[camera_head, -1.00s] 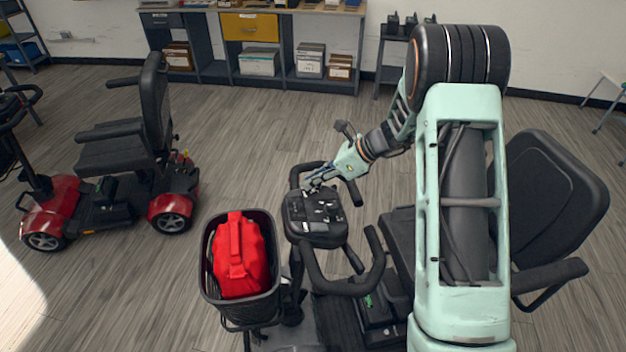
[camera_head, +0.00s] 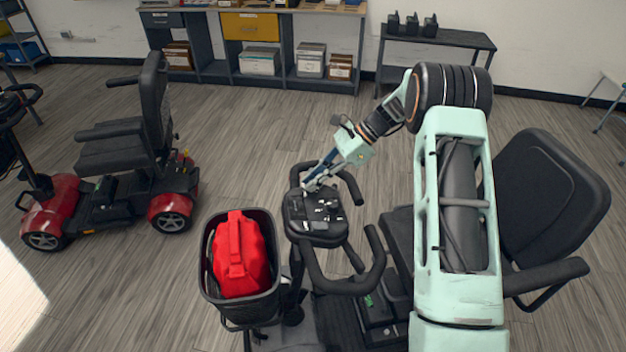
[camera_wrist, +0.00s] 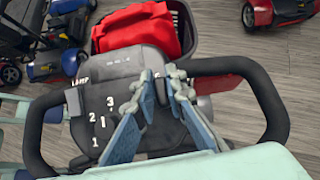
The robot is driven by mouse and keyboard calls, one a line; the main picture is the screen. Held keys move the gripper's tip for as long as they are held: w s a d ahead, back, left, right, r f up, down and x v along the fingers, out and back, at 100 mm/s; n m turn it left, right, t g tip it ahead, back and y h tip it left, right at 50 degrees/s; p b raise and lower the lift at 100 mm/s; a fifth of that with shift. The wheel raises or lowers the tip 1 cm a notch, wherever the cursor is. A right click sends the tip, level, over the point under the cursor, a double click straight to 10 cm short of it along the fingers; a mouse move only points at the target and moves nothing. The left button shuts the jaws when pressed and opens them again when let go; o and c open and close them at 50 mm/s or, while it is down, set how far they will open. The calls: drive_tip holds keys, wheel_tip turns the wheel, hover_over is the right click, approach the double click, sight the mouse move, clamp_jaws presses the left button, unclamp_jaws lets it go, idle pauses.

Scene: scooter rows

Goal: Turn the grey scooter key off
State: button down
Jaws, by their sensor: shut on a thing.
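The near scooter's dark control console (camera_head: 312,228) sits between its looped handlebars, and its grey body (camera_head: 290,336) shows below. My gripper (camera_head: 310,186) reaches down onto the console's far part. In the wrist view, the console (camera_wrist: 122,66) carries white markings and the numbers 1, 2 and 3. My gripper (camera_wrist: 162,80) has its blue-grey fingers on both sides of a small dark key (camera_wrist: 160,92) at the console's right side, shut on it. The key is mostly hidden by the fingers, so its turn angle cannot be told.
A black basket (camera_head: 208,285) with a red bag (camera_head: 238,258) is on the scooter's front. The handlebar (camera_wrist: 262,82) curves close to my gripper. The scooter's black seat (camera_head: 550,195) is at right. A red scooter (camera_head: 170,203) stands at left, with open floor between.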

drive_tip(key=n+g, duration=0.1)
drive_tip(key=n, duration=0.1)
drive_tip(key=n+g+h, duration=0.1)
drive_tip(key=n+g, duration=0.1)
drive_tip(key=n, duration=0.1)
drive_tip(key=shift+s+d+h, duration=0.1)
drive_tip(key=shift+h, duration=0.2)
drive_tip(key=shift+n+b, duration=0.3)
drive_tip(key=shift+n, duration=0.2)
drive_tip(key=c, duration=2)
unclamp_jaws()
drive_tip(key=shift+o, duration=0.2)
drive_tip(key=shift+v, duration=3.15)
drive_tip(key=shift+w+d+r, duration=0.25)
drive_tip(key=shift+d+r, duration=0.05)
drive_tip(key=shift+r, duration=0.05)
